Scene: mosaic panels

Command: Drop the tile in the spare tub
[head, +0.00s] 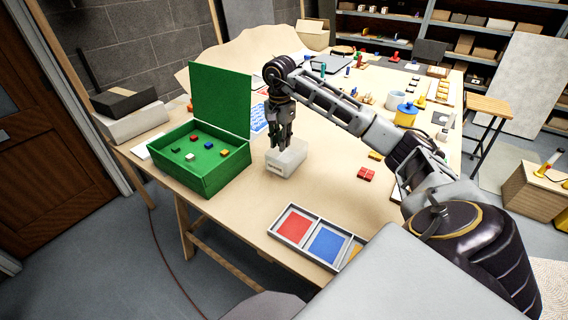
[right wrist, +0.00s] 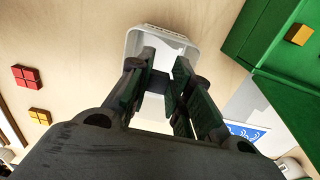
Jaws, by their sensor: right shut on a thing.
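The spare tub (head: 287,160) is a small white open box with a label on its front, standing on the table right of the green box. My right gripper (head: 284,142) points down over it, with its fingertips at the tub's opening. In the right wrist view, the tub's white rim (right wrist: 134,42) shows behind the fingers. My right gripper (right wrist: 160,85) is shut on the tile, a small dark piece mostly hidden between the fingers; its colour is unclear. My left gripper is out of view.
A green box (head: 205,185) with a raised lid holds several small coloured tiles, left of the tub. A grey tray (head: 273,228) with red and blue panels lies at the front edge. Red tiles (head: 366,174) lie to the right. The table between tub and tray is clear.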

